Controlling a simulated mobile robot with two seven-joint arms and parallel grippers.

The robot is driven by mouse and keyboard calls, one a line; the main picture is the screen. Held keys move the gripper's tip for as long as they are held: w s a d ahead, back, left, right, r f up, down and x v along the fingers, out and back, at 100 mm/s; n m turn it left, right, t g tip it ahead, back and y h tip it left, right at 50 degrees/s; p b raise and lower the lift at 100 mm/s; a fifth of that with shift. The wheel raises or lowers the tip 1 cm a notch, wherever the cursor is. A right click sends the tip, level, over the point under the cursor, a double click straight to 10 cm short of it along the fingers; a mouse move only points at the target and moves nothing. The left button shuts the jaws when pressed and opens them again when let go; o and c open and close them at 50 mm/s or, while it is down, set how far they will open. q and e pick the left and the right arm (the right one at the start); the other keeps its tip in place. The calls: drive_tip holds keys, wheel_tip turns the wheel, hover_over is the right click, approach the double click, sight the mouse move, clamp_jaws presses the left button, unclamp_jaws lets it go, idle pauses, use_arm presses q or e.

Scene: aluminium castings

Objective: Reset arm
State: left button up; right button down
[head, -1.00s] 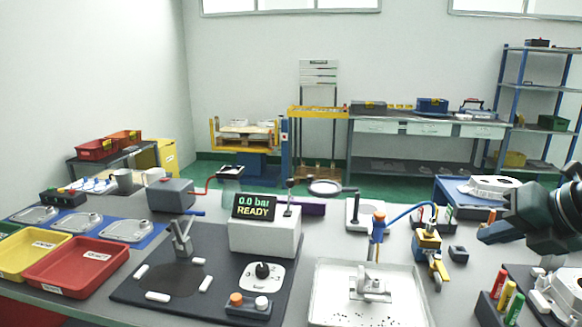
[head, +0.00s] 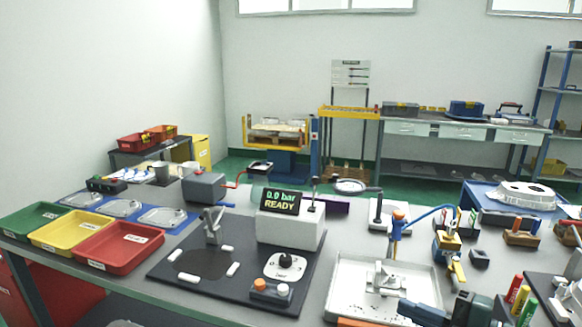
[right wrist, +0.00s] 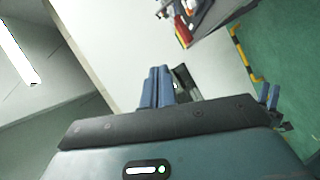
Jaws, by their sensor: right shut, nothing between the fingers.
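My right gripper (head: 418,312) is low in the head view, over the front edge of the white tray (head: 340,290) as seen in the picture. Its blue fingers point left and are shut, with nothing seen between them. In the right wrist view the shut blue fingers (right wrist: 157,88) stand together in front of pale and grey surfaces, touching nothing that I can make out. The dark gripper body is partly cut off by the bottom edge of the head view. My left gripper does not show.
The grey bench holds a dark test mat (head: 150,270) with a display box (head: 290,228) reading 0.0 bar READY. Red (head: 118,262), yellow (head: 50,246) and green bins stand at the left. A casting sits inside the white tray. Marker pens (head: 518,290) stand at the right.

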use_arm(q)
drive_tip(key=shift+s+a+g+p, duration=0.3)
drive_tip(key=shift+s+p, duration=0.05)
drive_tip(key=shift+p, duration=0.4)
use_arm(e)
drive_tip(key=s+a+f+m+h, duration=0.2)
drive_tip(key=s+f+m+h, duration=0.1)
drive_tip(key=s+f+m, duration=0.2)
drive_tip(key=s+a+f+m+h, duration=0.2)
drive_tip(key=s+f+m+h, duration=0.1)
drive_tip(key=f+m, duration=0.6)
drive_tip(key=s+a+f+m+h, duration=0.2)
drive_tip(key=s+f+m, duration=0.4)
drive_tip(key=f, duration=0.4)
drive_tip(key=shift+s+a+f+m+g+h, duration=0.15)
drive_tip(key=shift+s+a+m+g+h, duration=0.15)
drive_tip(key=shift+m+h, duration=0.15)
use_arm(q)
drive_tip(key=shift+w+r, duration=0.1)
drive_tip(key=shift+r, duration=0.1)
use_arm(e)
drive_tip(key=shift+w, duration=0.1)
